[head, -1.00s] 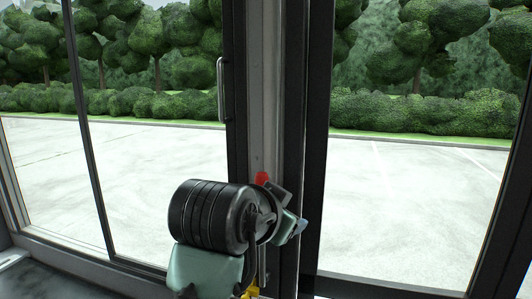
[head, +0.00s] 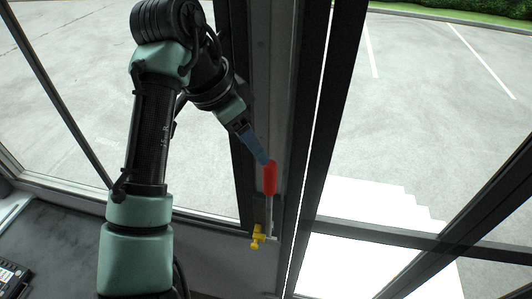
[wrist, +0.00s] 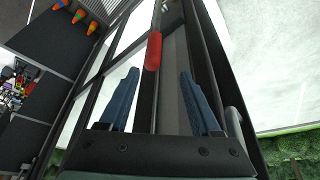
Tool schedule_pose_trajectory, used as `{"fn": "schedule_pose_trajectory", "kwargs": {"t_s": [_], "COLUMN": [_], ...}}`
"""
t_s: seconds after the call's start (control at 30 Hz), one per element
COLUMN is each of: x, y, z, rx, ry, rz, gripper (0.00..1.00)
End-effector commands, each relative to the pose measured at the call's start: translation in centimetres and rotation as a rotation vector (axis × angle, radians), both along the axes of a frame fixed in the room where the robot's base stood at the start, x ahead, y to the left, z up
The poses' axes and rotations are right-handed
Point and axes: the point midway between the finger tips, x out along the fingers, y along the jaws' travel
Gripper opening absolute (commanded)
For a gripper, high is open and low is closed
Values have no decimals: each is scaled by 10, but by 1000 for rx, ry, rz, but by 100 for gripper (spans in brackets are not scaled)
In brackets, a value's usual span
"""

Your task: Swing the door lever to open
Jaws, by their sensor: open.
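The door lever has a red grip (head: 270,178) on a grey metal rod, with a yellow fitting (head: 257,237) at its lower end. It stands roughly upright against the door post in the head view. My gripper (head: 260,156) is at the top end of the red grip, reaching down from the upper left. In the wrist view the red grip (wrist: 153,52) shows between and just beyond the two blue fingertips of my gripper (wrist: 160,74). The fingers are apart, with a gap on each side of the grip. Whether a fingertip touches it I cannot tell.
The grey door post (head: 275,80) stands close behind the lever, with dark-framed glass panes on both sides. A vertical grab handle (wrist: 238,128) is at the right in the wrist view.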

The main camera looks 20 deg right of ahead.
Motion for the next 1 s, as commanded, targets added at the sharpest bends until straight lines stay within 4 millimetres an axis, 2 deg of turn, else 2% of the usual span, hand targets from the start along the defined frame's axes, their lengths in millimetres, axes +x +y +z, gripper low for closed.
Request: {"fn": "schedule_pose_trajectory", "kwargs": {"t_s": [0.17,0.4,0.57,0.8,1.0], "x": [0,3,5,8,8], "y": [-11,-30,-39,-46,-47], "z": [-26,-73,-94,-114,-117], "rx": [-3,-4,0,0,0], "ry": [5,4,4,-1,-2], "rz": [-2,-3,1,2,1], "gripper": [64,64,64,64,64]}}
